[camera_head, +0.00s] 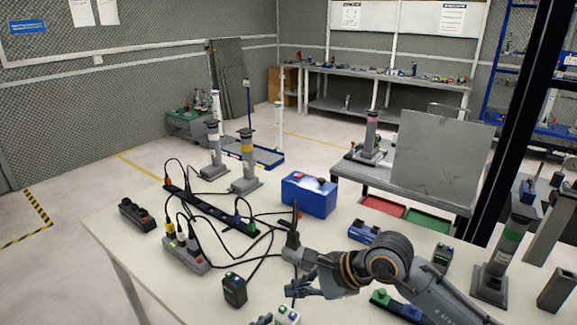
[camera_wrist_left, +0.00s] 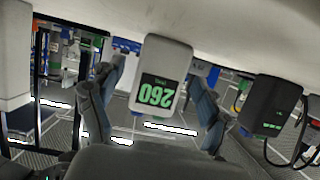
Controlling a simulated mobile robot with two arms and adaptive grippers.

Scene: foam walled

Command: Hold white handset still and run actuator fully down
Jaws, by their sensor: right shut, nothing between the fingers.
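A pale handset (camera_wrist_left: 161,75) with a dark display showing green digits, upside down, stands between the two fingers of my left gripper (camera_wrist_left: 160,82) in the left wrist view. The fingers are spread on either side, with gaps visible. In the head view, a white handset with green and blue buttons (camera_head: 288,316) is at the bottom edge, partly cut off; I cannot tell if it is the same one. My right gripper (camera_head: 305,282) is shut and empty over the table.
The pale table (camera_head: 120,225) holds a long black power strip (camera_head: 205,210), loose cables, a blue box (camera_head: 309,194) and a dark handset (camera_head: 234,290). A green-banded column (camera_head: 508,245) stands at right. A grey panel (camera_head: 438,160) stands behind.

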